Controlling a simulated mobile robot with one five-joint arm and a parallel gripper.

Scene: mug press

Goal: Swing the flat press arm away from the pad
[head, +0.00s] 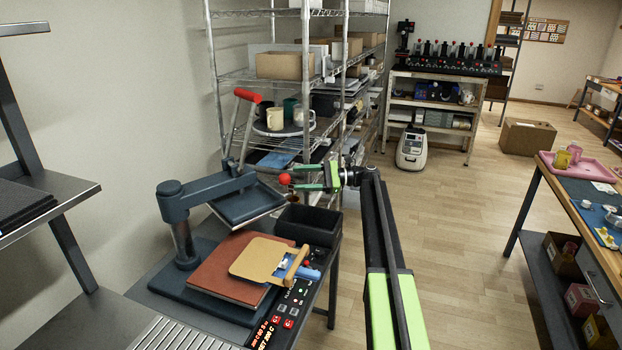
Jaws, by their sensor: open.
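The flat press has a dark blue-grey column (181,230) and a press arm (212,186) reaching right from its top. A flat dark plate (246,205) hangs under the arm, showing beyond the far edge of the red-brown pad (215,270). A tan board (258,256) with a wooden handle lies over the pad's right part. My gripper (291,178) is open, its green fingers pointing left. A red ball knob (284,179) shows at the fingertips; whether it is between or just beyond them I cannot tell. A lever with a red grip (247,95) rises behind the press.
A black open bin (310,226) stands right of the pad, below my gripper. A control panel (285,307) with lit digits runs along the table's front. A wire shelf with mugs (275,118) on a round tray stands behind. The wooden floor (460,220) at right is clear.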

